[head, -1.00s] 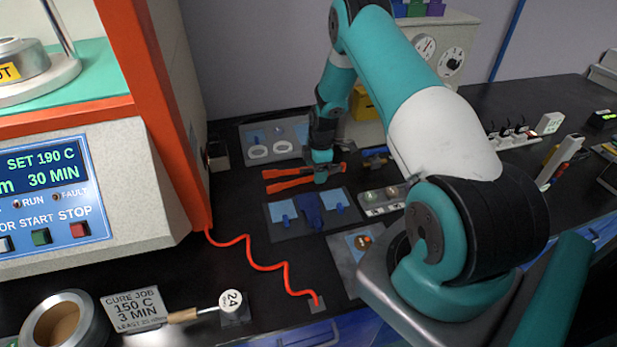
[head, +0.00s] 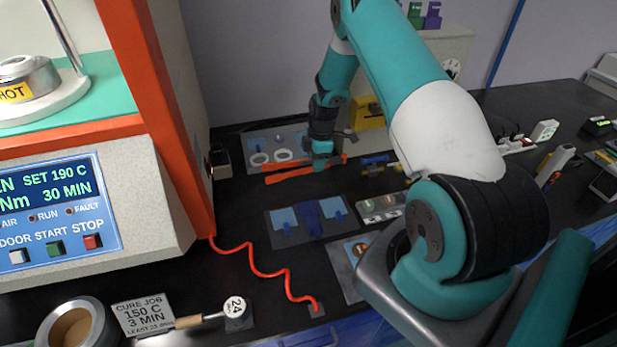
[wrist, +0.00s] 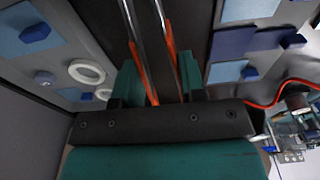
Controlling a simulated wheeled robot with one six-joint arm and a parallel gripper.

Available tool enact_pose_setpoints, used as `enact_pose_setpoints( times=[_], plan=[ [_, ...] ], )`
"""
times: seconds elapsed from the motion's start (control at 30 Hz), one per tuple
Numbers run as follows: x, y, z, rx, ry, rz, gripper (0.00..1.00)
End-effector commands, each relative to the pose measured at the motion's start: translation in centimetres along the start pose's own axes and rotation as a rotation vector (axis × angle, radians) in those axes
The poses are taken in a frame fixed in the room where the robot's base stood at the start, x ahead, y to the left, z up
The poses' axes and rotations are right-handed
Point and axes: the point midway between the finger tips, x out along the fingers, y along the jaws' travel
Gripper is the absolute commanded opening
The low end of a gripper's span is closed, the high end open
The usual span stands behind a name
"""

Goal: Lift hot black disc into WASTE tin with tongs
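My gripper (head: 322,165) is shut on orange-handled tongs (head: 285,176), which lie roughly level over the back of the dark bench. In the wrist view my gripper (wrist: 160,85) has both orange handles of the tongs (wrist: 168,45) between its fingers, and the metal arms run out of the top of the picture. No black disc can be made out. A round metal tin (head: 70,335) with a brown inside stands at the front left, cut by the picture's edge. No WASTE label is readable on it.
The orange-framed machine (head: 165,110) stands at left, with a metal die marked HOT (head: 38,75) inside. A grey mat (head: 312,232) with blue pieces lies in front of my gripper. White rings (head: 259,158) lie behind. An orange coiled cord (head: 265,255) crosses the bench.

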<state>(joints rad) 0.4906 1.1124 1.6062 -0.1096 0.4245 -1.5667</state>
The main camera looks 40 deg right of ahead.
Motion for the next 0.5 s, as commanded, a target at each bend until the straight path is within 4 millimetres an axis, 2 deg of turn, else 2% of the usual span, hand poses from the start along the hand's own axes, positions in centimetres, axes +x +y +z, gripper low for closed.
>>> enact_pose_setpoints(
  times=[0.03,0.23,0.33,0.5],
  plan=[
    [-1.3,0.0,-0.1,0.0,0.0,0.001,0.36],
    [-4.2,0.0,-0.4,0.0,0.0,0.001,0.36],
    [-5.0,0.0,-0.5,0.0,0.0,-0.001,0.36],
    [-5.2,0.0,-0.5,0.0,0.0,-0.001,0.36]
  ],
)
